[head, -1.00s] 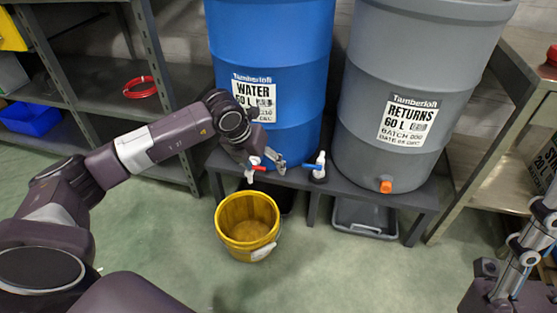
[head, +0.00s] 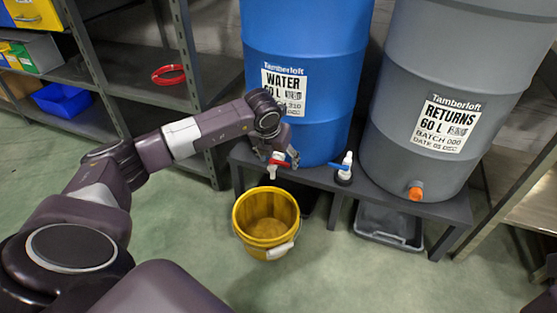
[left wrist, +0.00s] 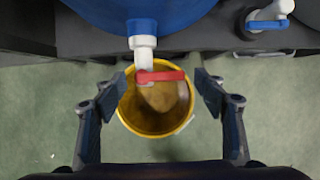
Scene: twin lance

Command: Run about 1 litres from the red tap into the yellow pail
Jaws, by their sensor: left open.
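The red tap (head: 277,162) is a white tap with a red lever, low on the front of the blue WATER barrel (head: 305,70). My left gripper (head: 283,158) is at this tap, partly hiding it. In the left wrist view the open fingers (left wrist: 160,90) stand on either side of the red lever (left wrist: 161,76), apart from it. The lever lies crosswise over the white spout. The yellow pail (head: 266,222) stands upright on the floor below the tap, and its mouth shows under the spout in the left wrist view (left wrist: 150,132). I see no stream. My right gripper is out of view.
A blue-levered tap (head: 344,168) is close by on the right. A grey RETURNS barrel (head: 425,90) with an orange outlet stands beside the blue one on a dark bench (head: 440,210). A grey tray (head: 390,226) lies beneath. The floor in front of the pail is clear.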

